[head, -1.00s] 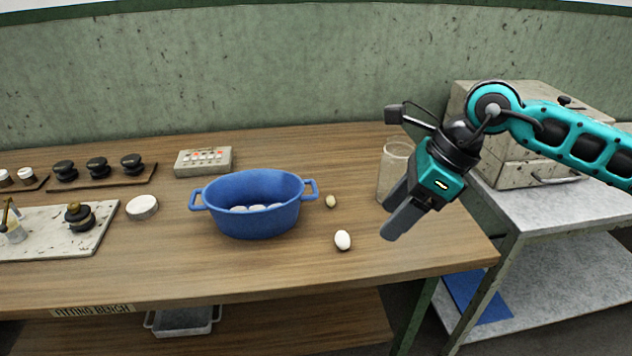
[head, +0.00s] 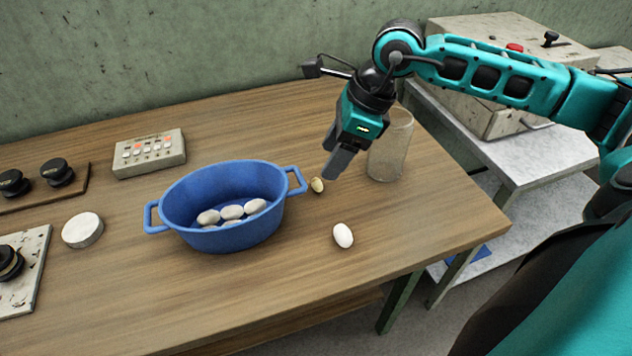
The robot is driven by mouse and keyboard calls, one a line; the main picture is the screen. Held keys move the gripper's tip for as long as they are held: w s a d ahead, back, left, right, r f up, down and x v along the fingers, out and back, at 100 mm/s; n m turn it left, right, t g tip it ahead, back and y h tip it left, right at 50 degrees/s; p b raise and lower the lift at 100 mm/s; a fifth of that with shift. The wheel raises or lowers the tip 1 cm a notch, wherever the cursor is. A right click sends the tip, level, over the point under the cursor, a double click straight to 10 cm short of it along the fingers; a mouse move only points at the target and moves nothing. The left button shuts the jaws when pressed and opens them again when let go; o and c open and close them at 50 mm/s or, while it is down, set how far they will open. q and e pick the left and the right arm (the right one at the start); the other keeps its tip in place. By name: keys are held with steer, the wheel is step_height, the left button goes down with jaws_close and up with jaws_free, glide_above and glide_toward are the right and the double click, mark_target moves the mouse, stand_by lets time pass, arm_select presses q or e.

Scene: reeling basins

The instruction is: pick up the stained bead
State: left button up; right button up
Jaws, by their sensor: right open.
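The stained bead (head: 317,185) is a small yellowish, egg-shaped piece lying on the wooden bench, just right of the blue basin's right handle. My right gripper (head: 336,165) is open and empty, pointing down. In the picture its fingertips are just above and right of the stained bead. No finger is around the bead, and I cannot tell the exact height of the tips. A white, clean egg-shaped piece (head: 343,235) lies nearer the front of the bench. My left gripper is out of view.
The blue basin (head: 235,235) holds several pale pieces. A clear glass jar (head: 388,155) stands close to the right of my gripper. A button box (head: 149,155) and a round white lid (head: 82,230) are to the left. The bench front is clear.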

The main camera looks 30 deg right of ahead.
mark_target(319, 181)
steer(key=x, duration=0.4)
steer(key=d+x, duration=0.1)
steer(key=x, duration=0.1)
steer(key=shift+w+a+f, duration=0.1)
steer(key=shift+a+f, duration=0.1)
steer(key=shift+f, duration=0.3)
steer(key=c, duration=0.7)
